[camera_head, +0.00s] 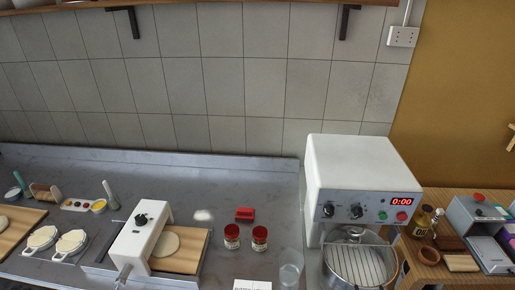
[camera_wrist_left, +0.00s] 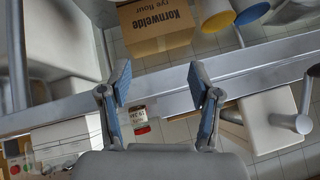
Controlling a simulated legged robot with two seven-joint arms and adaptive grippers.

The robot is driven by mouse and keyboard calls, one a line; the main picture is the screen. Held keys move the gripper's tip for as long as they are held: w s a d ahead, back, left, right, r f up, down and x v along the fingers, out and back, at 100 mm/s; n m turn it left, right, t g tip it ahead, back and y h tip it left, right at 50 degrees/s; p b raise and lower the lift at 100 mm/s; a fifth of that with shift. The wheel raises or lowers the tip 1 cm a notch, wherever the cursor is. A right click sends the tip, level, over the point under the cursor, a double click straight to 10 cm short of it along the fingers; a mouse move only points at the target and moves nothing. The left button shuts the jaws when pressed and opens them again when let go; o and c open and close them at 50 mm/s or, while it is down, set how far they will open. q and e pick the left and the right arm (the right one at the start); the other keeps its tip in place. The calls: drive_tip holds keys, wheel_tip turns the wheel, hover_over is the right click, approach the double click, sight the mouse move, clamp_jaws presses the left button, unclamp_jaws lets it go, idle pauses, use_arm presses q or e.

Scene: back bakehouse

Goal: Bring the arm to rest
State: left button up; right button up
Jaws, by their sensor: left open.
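My left gripper (camera_wrist_left: 158,88) shows in the left wrist view with its two blue-padded fingers spread apart. Nothing is between the fingers. The metal front edge of a worktop (camera_wrist_left: 250,82) runs behind them. Neither arm shows in the head view, and my right gripper is in neither view.
A cardboard flour box (camera_wrist_left: 157,24) and yellow bucket (camera_wrist_left: 216,15) show in the wrist view.

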use_arm(q)
drive_tip(key=s+d+f+n+g+h, duration=0.1)
drive_tip(key=s+d+f+g, duration=0.15)
drive_tip(key=s, duration=0.35)
drive_tip(key=s+d+f+g, duration=0.1)
drive_tip(key=s+f+g, duration=0.2)
drive_tip(key=s, duration=0.3)
wheel_tip(320, 180, down, 26)
drive_tip(key=s+g, duration=0.1)
drive_tip(key=s, duration=0.1)
drive_tip(key=s+a+f, duration=0.1)
drive_tip(key=s+f, duration=0.7)
drive_tip(key=s+a+f+g, duration=0.1)
drive_tip(key=s+a+f, duration=0.1)
drive_tip(key=s+f, duration=0.5)
drive_tip(key=s, duration=0.2)
drive_tip(key=shift+s+a+f, duration=0.3)
drive_tip(key=shift+f, duration=0.05)
